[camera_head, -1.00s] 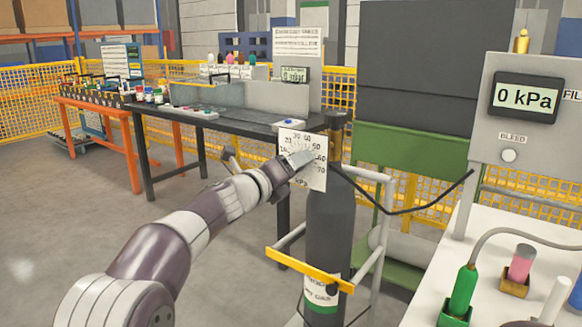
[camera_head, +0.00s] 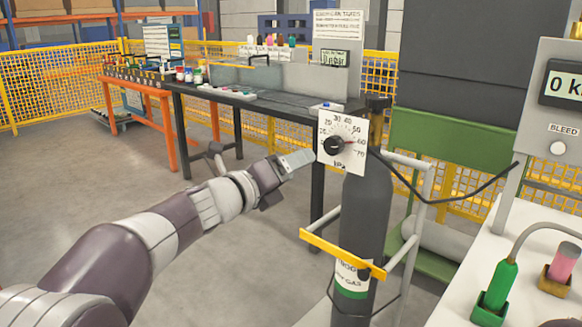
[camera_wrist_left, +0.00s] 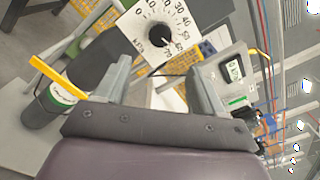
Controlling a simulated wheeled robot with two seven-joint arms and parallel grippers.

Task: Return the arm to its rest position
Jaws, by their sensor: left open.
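My left arm comes in from the lower left in the head view. Its gripper (camera_head: 297,160) is just left of the white dial gauge (camera_head: 343,142) on the dark gas cylinder (camera_head: 366,225). In the left wrist view the gripper's two fingers (camera_wrist_left: 160,80) stand apart with nothing between them. Beyond them are the gauge's white plate (camera_wrist_left: 140,20) and its black knob with a red pointer. In the head view the fingers and the plate look apart or nearly so; the exact gap is hard to tell. My right gripper is out of view.
The cylinder stands in a cart with a yellow bar (camera_head: 340,255). A black hose runs right from it. A dark workbench (camera_head: 270,108) and an orange table (camera_head: 140,88) stand behind. A white table (camera_head: 450,290) with a green-handled tool (camera_head: 497,285) is at right. Open floor lies left.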

